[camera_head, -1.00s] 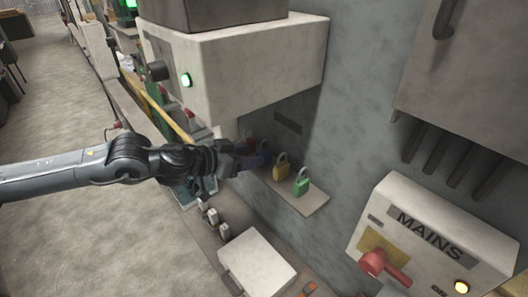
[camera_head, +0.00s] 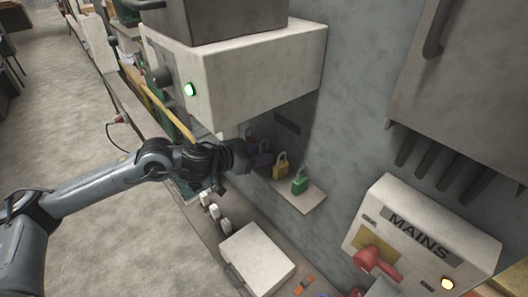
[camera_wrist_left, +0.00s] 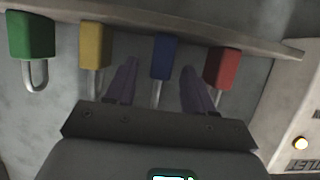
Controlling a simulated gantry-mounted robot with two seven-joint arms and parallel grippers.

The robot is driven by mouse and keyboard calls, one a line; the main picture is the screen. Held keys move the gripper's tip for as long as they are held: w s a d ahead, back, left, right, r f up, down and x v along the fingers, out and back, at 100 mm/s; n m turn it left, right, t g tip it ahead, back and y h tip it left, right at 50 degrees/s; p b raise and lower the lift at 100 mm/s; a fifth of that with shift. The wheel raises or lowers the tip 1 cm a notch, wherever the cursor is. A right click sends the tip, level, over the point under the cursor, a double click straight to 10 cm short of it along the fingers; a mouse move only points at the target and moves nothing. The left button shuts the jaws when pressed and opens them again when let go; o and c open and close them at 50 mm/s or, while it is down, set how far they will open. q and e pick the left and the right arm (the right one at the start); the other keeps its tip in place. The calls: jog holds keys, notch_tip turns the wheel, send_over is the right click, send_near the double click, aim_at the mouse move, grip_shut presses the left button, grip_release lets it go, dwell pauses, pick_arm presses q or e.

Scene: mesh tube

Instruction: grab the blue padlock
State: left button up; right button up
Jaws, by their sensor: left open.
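The blue padlock (camera_wrist_left: 164,57) shows in the left wrist view, between a yellow padlock (camera_wrist_left: 95,45) and a red padlock (camera_wrist_left: 222,68). My left gripper (camera_wrist_left: 159,72) is open, with one purple finger on each side of the blue padlock; I cannot tell whether they touch it. A green padlock (camera_wrist_left: 32,36) is farther left. In the head view my left gripper (camera_head: 262,160) reaches in at the small shelf, and I cannot make out the blue padlock there behind the fingers. My right gripper is not in view.
The padlocks stand on a small wall shelf (camera_head: 313,198). A pale box with a green light (camera_head: 260,75) juts out above my gripper. A MAINS panel (camera_head: 425,238) is at the right, and a white case (camera_head: 257,258) lies below.

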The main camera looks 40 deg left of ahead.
pick_arm(q)
jog(key=shift+x, duration=1.3)
grip_shut()
